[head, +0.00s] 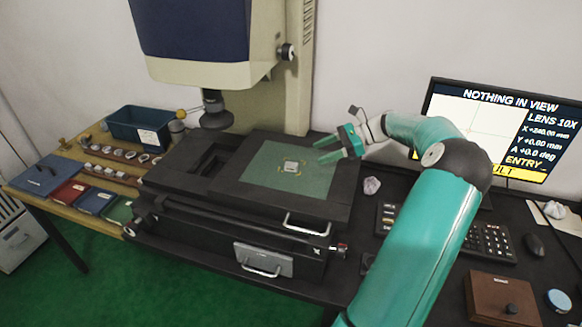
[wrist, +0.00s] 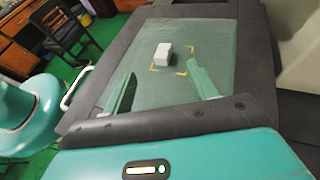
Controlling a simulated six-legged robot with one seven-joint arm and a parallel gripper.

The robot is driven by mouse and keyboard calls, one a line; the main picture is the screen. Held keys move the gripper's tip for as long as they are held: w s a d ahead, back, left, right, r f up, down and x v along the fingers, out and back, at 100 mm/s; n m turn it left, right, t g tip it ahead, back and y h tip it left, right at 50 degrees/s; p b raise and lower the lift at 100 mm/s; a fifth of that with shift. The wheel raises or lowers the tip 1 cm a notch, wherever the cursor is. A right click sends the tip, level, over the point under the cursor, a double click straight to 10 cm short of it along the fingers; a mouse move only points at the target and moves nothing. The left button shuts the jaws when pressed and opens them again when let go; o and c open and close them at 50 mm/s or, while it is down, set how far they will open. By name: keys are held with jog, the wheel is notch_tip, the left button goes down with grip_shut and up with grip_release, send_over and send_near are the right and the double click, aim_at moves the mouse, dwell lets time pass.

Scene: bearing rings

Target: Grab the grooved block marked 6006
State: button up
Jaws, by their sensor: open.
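A small pale block (head: 290,166) sits on the green glass plate of the measuring machine, inside yellow corner marks. The wrist view shows this block (wrist: 166,56) as a white box beyond my fingertips. No marking or groove can be read on it. Several more small pale blocks (head: 106,172) sit in a wooden rack at the left, their labels too small to read. My gripper (head: 320,151) is open and empty, above the right part of the plate; in the wrist view its fingers (wrist: 161,74) are spread on the near side of the block, apart from it.
The machine's lens (head: 214,108) hangs behind and left of the plate. A monitor (head: 500,130) reading "NOTHING IN VIEW" stands right. A blue bin (head: 138,128), a row of rings (head: 130,154) and coloured cases (head: 68,194) are on the left bench. The plate around the block is clear.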

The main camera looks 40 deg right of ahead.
aim_at(292, 164)
jog(key=x, duration=0.9)
jog(key=shift+w+f, duration=0.2)
jog(key=shift+f, duration=0.15)
jog(key=shift+d, duration=0.1)
grip_shut()
